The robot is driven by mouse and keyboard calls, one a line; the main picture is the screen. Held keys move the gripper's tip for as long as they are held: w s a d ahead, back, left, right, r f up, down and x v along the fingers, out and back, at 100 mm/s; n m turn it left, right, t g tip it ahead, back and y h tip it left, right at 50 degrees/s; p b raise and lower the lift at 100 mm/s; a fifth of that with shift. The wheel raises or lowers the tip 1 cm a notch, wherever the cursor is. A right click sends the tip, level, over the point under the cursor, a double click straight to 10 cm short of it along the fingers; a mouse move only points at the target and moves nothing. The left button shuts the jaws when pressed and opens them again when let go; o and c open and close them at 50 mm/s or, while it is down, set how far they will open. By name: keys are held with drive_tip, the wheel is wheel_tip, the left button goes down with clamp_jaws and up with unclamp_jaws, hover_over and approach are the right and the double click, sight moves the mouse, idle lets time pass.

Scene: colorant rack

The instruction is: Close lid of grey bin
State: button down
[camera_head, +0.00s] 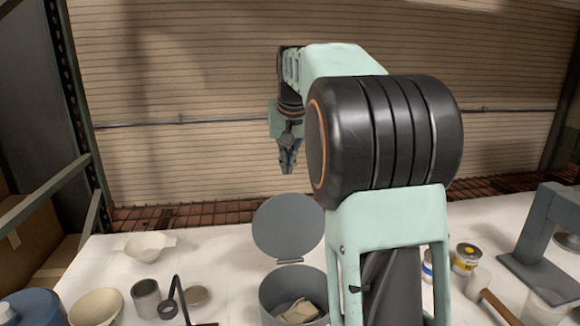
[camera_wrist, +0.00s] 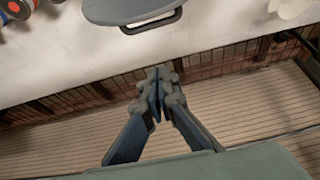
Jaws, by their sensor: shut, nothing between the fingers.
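The grey bin (camera_head: 270,296) stands on the white table in the head view, with crumpled beige material inside it. Its round grey lid (camera_head: 288,226) is open, standing up from the hinge at the bin's back edge. The lid (camera_wrist: 130,10) also shows at the top of the wrist view, with its hinge bracket. My gripper (camera_head: 287,172) is shut and empty, in the air above and behind the lid, apart from it. Its fingertips (camera_wrist: 158,73) meet in the wrist view. My arm hides part of the bin's right side in the head view.
A white bowl (camera_head: 150,247), a grey cup (camera_head: 146,298) and a black stand (camera_head: 178,300) are left of the bin. Paint cans (camera_head: 466,259), a mallet (camera_head: 494,302) and a grey press (camera_head: 546,240) are at the right. A ribbed wall rises behind the table.

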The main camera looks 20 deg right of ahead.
sight(288, 223)
wheel_tip(288, 223, down, 7)
drive_tip(key=p, duration=0.1)
drive_tip(key=shift+s+f, duration=0.2)
drive_tip(key=shift+s, duration=0.1)
drive_tip(key=shift+s+t+b, duration=0.15)
drive_tip(key=shift+t+b, duration=0.15)
drive_tip(key=shift+b, duration=0.2)
